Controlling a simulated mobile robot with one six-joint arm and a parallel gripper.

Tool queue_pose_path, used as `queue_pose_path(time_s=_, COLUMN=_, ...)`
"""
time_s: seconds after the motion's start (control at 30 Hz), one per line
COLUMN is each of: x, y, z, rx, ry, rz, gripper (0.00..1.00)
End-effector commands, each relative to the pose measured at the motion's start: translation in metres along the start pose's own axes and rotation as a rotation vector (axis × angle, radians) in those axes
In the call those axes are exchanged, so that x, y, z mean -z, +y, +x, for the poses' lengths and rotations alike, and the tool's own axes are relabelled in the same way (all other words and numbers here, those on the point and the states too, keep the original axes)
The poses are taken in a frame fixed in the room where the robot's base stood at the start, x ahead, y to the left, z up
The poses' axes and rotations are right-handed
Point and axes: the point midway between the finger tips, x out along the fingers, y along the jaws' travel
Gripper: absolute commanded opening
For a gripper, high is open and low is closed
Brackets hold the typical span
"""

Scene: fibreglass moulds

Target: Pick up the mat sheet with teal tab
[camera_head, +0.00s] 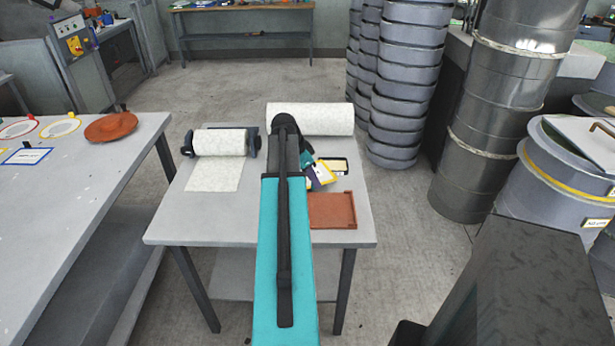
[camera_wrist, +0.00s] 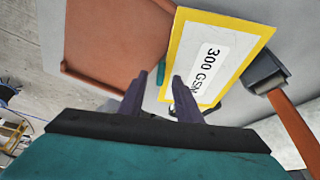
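In the wrist view a small teal tab (camera_wrist: 161,72) shows beyond the gap between my fingertips, beside a yellow-bordered card marked 300 GSM (camera_wrist: 215,58). I cannot make out the mat sheet that it belongs to. My gripper (camera_wrist: 159,80) is open, its two dark fingers apart with nothing held between them. The right finger overlaps the lower left edge of the card in the picture; I cannot tell whether they touch. In the head view the yellow-edged card (camera_head: 323,174) shows beside my arm, which hides much of the spot.
A brown tray (camera_head: 332,210) lies on the grey table (camera_head: 205,225). A white roll on a dark stand (camera_head: 219,142) and a larger white roll (camera_head: 325,117) are there too. A tool with an orange handle (camera_wrist: 296,130) lies right of the card. Stacked grey drums (camera_head: 405,80) stand behind right.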

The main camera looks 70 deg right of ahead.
Motion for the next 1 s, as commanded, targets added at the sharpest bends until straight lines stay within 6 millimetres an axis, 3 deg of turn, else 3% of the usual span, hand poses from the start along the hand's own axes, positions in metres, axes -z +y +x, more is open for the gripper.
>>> queue_pose_path(time_s=0.2, x=0.0003, y=0.0000, z=0.0089, rx=0.000, ry=0.000, rz=0.001, gripper=0.31)
queue_pose_path(time_s=0.73, x=0.0002, y=-0.0001, z=0.0089, rx=0.001, ry=0.000, rz=0.000, gripper=0.31)
queue_pose_path(time_s=0.9, x=0.0001, y=-0.0001, z=0.0088, rx=0.001, ry=0.000, rz=0.000, gripper=0.03)
queue_pose_path(time_s=1.0, x=0.0002, y=-0.0001, z=0.0088, rx=0.001, ry=0.000, rz=0.000, gripper=0.00)
